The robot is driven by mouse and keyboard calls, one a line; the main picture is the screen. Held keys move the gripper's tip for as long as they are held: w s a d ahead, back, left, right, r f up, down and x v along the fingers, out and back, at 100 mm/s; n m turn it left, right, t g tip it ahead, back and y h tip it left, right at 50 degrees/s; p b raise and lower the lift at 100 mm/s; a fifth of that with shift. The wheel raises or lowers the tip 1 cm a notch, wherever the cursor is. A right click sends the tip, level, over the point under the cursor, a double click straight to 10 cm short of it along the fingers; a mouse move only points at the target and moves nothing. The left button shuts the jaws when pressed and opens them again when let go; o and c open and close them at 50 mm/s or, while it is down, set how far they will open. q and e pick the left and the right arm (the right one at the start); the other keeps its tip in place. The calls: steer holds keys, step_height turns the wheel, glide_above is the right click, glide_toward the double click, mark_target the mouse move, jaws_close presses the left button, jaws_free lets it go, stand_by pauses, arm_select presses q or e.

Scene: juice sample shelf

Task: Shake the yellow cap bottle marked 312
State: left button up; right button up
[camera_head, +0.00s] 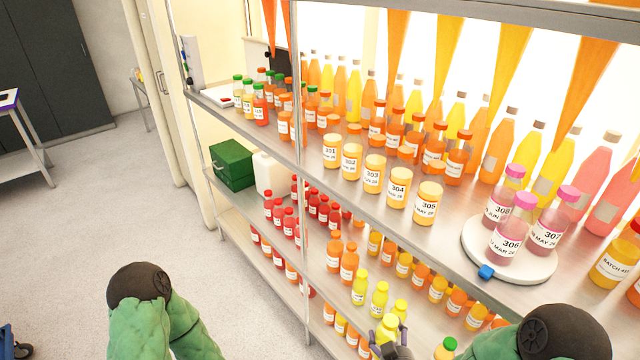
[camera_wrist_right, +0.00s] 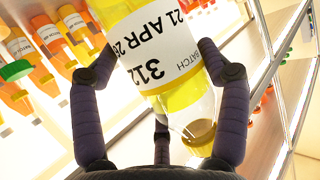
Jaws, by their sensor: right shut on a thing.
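The bottle marked 312 (camera_wrist_right: 150,48) fills the middle of the right wrist view, with yellow contents and a white label reading 312 and 21 APR 26. In the head view the gripper (camera_head: 388,338) shows at the bottom, around a yellow bottle (camera_head: 387,328) in front of the lower shelf. My left arm enters at the bottom left; its gripper is out of view.
The upper shelf board (camera_head: 350,205) carries several orange and yellow bottles. A round white stand (camera_head: 535,272) with pink-capped bottles 306, 307 and 308 sits at its right. Yellow, orange and red bottles (camera_head: 379,295) crowd the lower shelves.

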steer(key=s+d, duration=0.5)
steer(key=w+a, duration=0.5)
steer(key=shift+w+a, duration=0.1)
steer(key=s+d, duration=0.5)
steer(key=s, duration=0.1)
steer(key=shift+w+a, duration=1.25)
steer(key=shift+w, duration=0.25)
steer(key=shift+w+a, duration=1.25)
steer(key=shift+w, duration=0.2)
steer(key=shift+d, duration=0.15)
